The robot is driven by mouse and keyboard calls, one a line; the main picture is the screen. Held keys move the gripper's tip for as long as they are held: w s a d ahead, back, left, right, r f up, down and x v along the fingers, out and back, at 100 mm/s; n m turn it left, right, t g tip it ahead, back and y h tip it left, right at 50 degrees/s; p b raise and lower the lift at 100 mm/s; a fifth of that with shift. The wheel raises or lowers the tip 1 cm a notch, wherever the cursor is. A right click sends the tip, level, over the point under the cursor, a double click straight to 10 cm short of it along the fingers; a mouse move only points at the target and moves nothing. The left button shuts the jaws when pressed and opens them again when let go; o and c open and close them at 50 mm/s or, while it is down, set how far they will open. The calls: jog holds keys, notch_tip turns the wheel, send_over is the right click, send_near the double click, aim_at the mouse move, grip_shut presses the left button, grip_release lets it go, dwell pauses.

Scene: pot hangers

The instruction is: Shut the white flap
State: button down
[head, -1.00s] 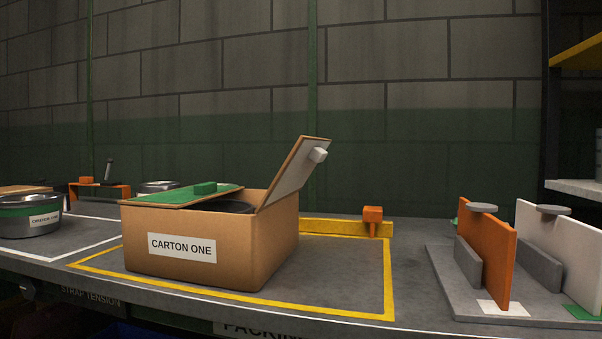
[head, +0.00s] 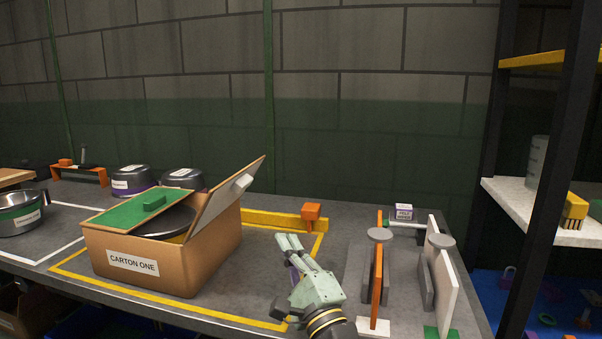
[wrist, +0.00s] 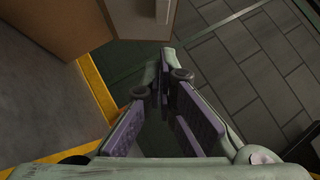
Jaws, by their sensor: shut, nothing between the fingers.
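The carton (head: 175,265), labelled CARTON ONE, stands on the bench. Its white flap (head: 222,203) is raised and leans up and out to the right, with a small white block (head: 242,183) on its face. The green flap (head: 138,208) lies almost flat over the left of the opening and carries a green block (head: 154,202). A dark round lid (head: 168,222) shows between the flaps. My gripper (head: 288,238) is shut and empty, right of the carton and apart from it. In the wrist view, its fingers (wrist: 163,78) come together below the carton's brown side (wrist: 75,25).
A yellow rail (head: 270,218) with an orange block (head: 311,212) lies behind my gripper. A rack with an orange panel (head: 376,285) and a white panel (head: 446,285) stands to the right. Steel pots (head: 130,180) stand behind the carton.

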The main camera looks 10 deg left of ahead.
jog(key=s+a+p+x, duration=0.1)
jog(key=p+x, duration=0.2)
jog(key=x, duration=0.9)
jog(key=shift+a+r+m+p, duration=0.2)
jog(key=shift+r+m+p, duration=0.1)
jog(key=shift+r, duration=0.15)
